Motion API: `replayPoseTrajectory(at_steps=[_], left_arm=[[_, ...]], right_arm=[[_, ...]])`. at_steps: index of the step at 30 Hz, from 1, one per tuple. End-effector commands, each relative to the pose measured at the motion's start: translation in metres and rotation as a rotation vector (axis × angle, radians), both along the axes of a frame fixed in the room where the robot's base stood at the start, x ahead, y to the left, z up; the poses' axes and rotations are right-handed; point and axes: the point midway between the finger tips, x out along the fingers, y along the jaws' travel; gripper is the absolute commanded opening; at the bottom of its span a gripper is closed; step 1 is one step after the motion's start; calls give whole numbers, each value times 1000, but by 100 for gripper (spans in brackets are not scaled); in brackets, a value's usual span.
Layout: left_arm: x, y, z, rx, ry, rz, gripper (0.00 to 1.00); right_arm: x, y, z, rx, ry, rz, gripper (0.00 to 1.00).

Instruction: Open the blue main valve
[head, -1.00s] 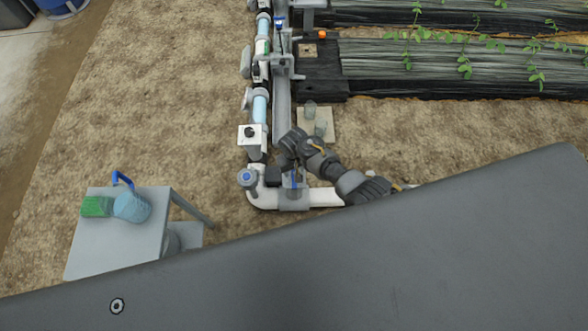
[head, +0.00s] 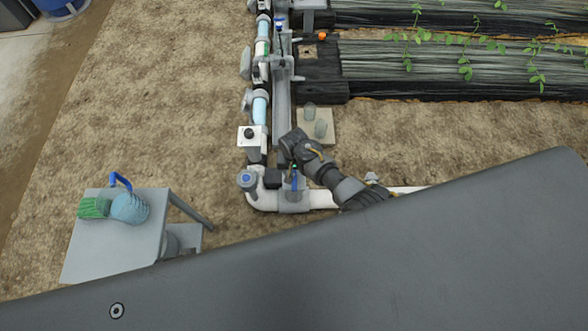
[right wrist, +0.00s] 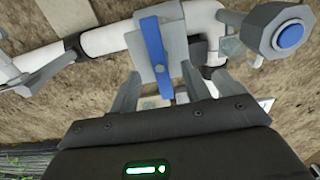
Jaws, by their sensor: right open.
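The blue main valve's lever (head: 295,183) sits on a grey block on the white pipe, near the pipe's corner. In the right wrist view the blue lever (right wrist: 155,50) runs lengthwise, its near end between my fingers. My right gripper (right wrist: 162,76) is open, with one grey finger on each side of the lever. A gap shows on both sides, so it does not look gripped. In the head view my right gripper (head: 291,168) is over the valve, its fingertips hard to make out. My left gripper is not in view.
A grey fitting with a round blue cap (head: 247,179) stands left of the valve; it also shows in the right wrist view (right wrist: 290,35). Planted beds (head: 450,70) lie at the upper right.

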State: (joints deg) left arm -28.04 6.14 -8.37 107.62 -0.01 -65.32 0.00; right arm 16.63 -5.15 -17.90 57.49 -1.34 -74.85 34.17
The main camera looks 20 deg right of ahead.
Motion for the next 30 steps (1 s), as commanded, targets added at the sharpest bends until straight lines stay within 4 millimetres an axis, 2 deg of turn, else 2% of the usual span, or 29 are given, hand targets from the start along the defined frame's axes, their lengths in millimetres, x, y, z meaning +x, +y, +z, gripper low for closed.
replayPoseTrajectory(at_steps=[8, 22, 30], left_arm=[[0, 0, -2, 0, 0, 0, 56], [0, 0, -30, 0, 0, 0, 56], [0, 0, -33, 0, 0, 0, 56]], right_arm=[[0, 0, -3, 0, 0, -1, 47], [-1, 0, -41, 0, 2, -1, 47], [0, 0, -46, 0, 0, -1, 47]])
